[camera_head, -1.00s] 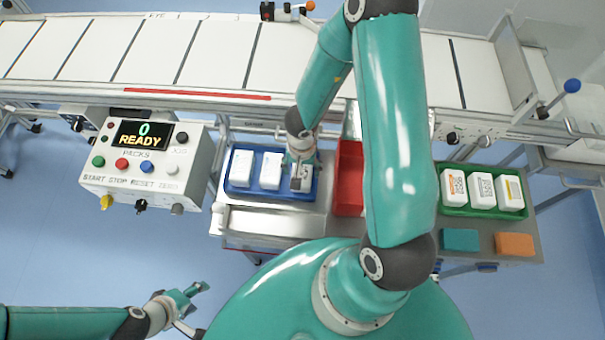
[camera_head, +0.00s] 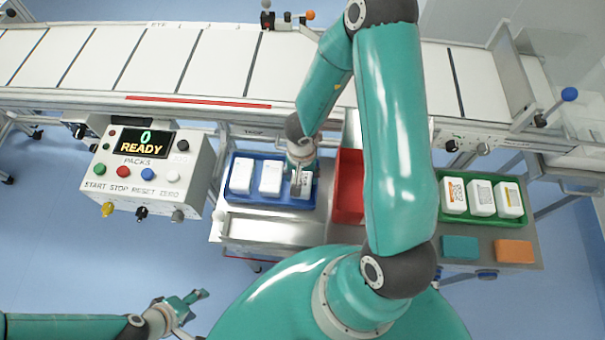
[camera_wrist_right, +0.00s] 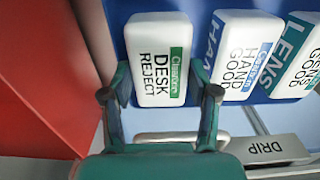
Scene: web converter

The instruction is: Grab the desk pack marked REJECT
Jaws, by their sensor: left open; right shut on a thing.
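The desk pack (camera_wrist_right: 160,60) is white with a green label strip and reads DESK REJECT in the right wrist view. It is the rightmost of three packs in the blue tray (camera_head: 240,193) in the head view, where it shows at the gripper (camera_head: 301,186). My right gripper (camera_wrist_right: 161,95) is shut on this pack, one finger along each side, at the tray. Beside it are a HAND GOOD pack (camera_wrist_right: 240,55) and a LENS pack (camera_wrist_right: 302,66). My left gripper (camera_head: 192,304) is open and empty over the floor at lower left.
A red bin (camera_head: 347,190) stands right of the blue tray, partly behind my right arm. A green tray (camera_head: 483,213) holds three packs further right. The control box (camera_head: 145,170) reads 0 READY at left. The conveyor (camera_head: 220,65) runs behind. A DRIP label (camera_wrist_right: 265,149) is near the tray.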

